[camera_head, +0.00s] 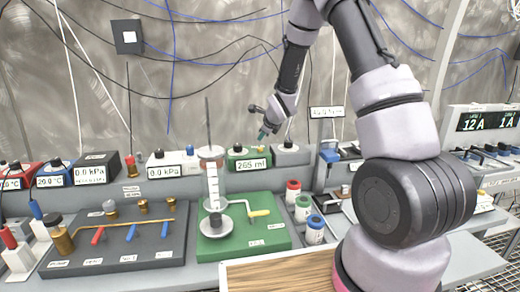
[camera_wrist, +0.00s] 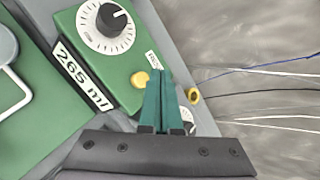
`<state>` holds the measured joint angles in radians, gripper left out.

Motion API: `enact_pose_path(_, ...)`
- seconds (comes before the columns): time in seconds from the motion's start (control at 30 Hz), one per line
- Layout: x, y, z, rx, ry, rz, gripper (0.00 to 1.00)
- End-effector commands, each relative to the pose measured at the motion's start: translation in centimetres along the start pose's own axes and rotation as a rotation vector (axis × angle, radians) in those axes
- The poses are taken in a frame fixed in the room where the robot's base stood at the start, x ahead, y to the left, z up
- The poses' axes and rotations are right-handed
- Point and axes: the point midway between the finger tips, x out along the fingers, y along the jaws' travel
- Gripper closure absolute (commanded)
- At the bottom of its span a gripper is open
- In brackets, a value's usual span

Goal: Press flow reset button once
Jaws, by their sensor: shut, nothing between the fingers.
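The green meter box (camera_head: 233,164) reads 265 ml and stands on the grey rear ledge, behind the green board. In the wrist view the same box (camera_wrist: 118,70) shows a white dial with a black knob (camera_wrist: 111,19) and a small round yellow button (camera_wrist: 140,79). A small white label (camera_wrist: 152,59) lies beside the button. My gripper (camera_head: 263,133) is shut and empty, its teal fingers pointing down above the box. In the wrist view the fingertips of my gripper (camera_wrist: 160,76) appear just right of the button. I cannot tell whether they touch it.
A glass cylinder (camera_head: 212,180) stands on the green board (camera_head: 262,238), left of my gripper. A grey board (camera_head: 118,255) with valves lies further left. Red, green and blue capped jars (camera_head: 315,236) stand at right. Other meter boxes line the ledge, and cables hang behind.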

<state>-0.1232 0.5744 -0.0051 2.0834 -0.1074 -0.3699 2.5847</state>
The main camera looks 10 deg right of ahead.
Motion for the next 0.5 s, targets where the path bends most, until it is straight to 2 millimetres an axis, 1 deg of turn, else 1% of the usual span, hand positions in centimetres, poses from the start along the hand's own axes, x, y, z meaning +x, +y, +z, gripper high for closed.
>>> enact_pose_path(0.2, 0.95, 0.68, -0.77, 0.0, 0.001, 0.0, 1.0)
enact_pose_path(0.5, 1.05, 0.74, -0.81, -0.001, 0.0, -0.001, 1.0)
